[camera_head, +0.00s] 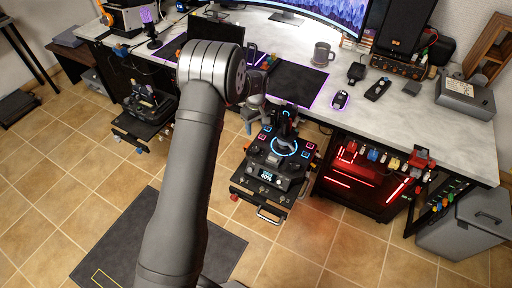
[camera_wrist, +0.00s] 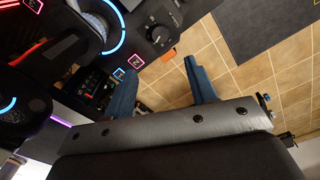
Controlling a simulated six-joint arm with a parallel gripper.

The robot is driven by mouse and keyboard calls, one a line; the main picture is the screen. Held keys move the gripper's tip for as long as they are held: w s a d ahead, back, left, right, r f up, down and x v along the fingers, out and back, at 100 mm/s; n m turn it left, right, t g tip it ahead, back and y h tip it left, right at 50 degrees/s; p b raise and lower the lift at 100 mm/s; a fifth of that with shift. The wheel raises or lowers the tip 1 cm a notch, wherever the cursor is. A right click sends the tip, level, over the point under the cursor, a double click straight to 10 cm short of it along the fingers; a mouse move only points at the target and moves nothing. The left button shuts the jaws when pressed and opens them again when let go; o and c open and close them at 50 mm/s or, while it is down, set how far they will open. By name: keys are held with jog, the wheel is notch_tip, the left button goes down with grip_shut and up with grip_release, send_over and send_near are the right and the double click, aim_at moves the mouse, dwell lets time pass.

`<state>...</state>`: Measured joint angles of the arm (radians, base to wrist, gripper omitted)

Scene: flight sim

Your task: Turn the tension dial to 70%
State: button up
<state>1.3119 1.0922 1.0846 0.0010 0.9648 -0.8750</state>
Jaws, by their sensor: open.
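The black control panel (camera_head: 262,187) is mounted below the desk's front edge, with a glowing blue ring around its stick. Its small display (camera_head: 266,176) appears to read 40%. In the wrist view the panel shows at the upper left, with a dark round knob (camera_wrist: 159,35) that may be the tension dial. My gripper (camera_wrist: 160,66) is open and empty, its two blue fingers apart. The knob lies beyond the fingertips, apart from them. In the head view my arm covers part of the scene, and the fingers are not clearly visible.
A second control unit (camera_head: 150,103) hangs from the desk (camera_head: 440,105) at the left. A red-lit computer case (camera_head: 363,178) stands to the panel's right. A mug (camera_head: 322,54) and a mouse (camera_head: 340,99) sit on the desk. Tiled floor (camera_head: 325,245) lies open in front.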

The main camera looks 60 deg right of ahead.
aim_at(256, 149)
notch_tip(256, 149, down, 14)
jog(key=shift+r, duration=0.25)
jog(key=shift+c, duration=0.2)
jog(key=c, duration=0.9)
